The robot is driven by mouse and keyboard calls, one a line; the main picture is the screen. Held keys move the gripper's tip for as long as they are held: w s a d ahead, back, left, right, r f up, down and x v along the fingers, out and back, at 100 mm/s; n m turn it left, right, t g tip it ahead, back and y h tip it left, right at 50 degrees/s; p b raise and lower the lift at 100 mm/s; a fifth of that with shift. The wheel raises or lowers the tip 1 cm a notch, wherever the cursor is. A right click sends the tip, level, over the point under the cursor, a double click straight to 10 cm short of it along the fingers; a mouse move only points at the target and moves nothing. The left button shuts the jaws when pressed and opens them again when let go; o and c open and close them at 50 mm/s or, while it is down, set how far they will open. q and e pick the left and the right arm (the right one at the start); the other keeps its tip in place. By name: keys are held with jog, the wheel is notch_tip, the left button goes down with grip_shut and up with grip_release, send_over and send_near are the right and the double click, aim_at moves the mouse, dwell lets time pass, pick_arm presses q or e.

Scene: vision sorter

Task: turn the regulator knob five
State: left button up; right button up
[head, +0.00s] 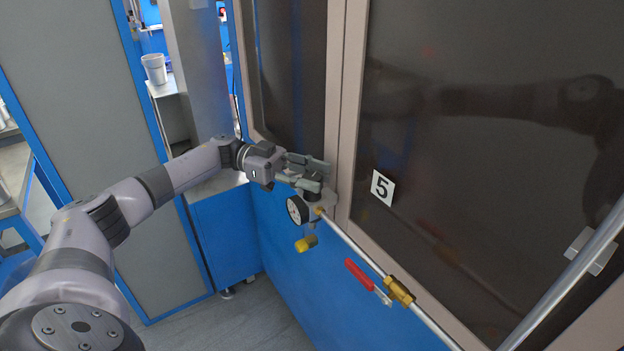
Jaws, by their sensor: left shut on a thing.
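The regulator (318,202) is mounted on the pipe in front of the blue machine, below the dark window. A round dial gauge (297,209) faces toward the left on it. The dark regulator knob (313,183) sits on top, partly hidden by my fingers. My left gripper (309,173) reaches in from the left and its fingers are shut around the knob. A white label with a 5 (382,188) is on the window to the right of the regulator. My right gripper is not in view.
A metal pipe (350,244) runs down right from the regulator, with a brass valve (399,291) and red lever (358,274). A yellow fitting (306,243) hangs below the gauge. A thick rail (568,282) crosses the lower right. A grey bucket (155,69) stands behind.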

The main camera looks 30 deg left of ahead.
pick_arm(q)
jog(key=shift+r, duration=0.1)
dwell(0.3)
jog(key=o, duration=1.2)
jog(key=a, duration=0.4)
jog(key=s+a, duration=0.1)
jog(key=a, duration=0.7)
jog(key=shift+s, duration=0.3)
